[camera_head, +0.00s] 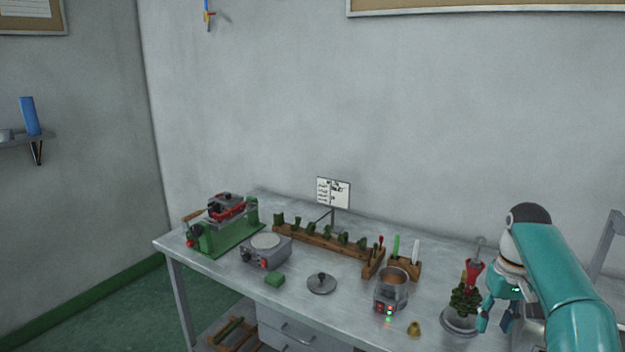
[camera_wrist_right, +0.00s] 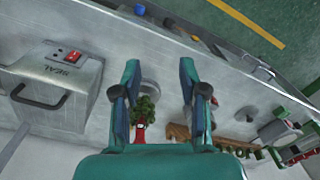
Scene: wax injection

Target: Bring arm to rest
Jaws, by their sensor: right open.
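My right arm comes in from the right in the head view. Its teal gripper (camera_head: 496,321) points down beside a green wax tree (camera_head: 465,299) with a red top, which stands on a round grey base (camera_head: 458,323). In the right wrist view my gripper's fingers (camera_wrist_right: 159,75) are spread apart with nothing held between them. The wax tree (camera_wrist_right: 145,108) shows beyond the fingers, near the left one; I cannot tell whether they touch. My left gripper is not in view.
A metal pot (camera_head: 391,292), brass piece (camera_head: 414,329), grey disc (camera_head: 321,284), hot plate (camera_head: 265,252), green clamp machine (camera_head: 225,232) and wooden rack (camera_head: 318,243) share the workbench (camera_head: 215,262). A grey box labelled SEAL (camera_wrist_right: 55,75) shows in the wrist view.

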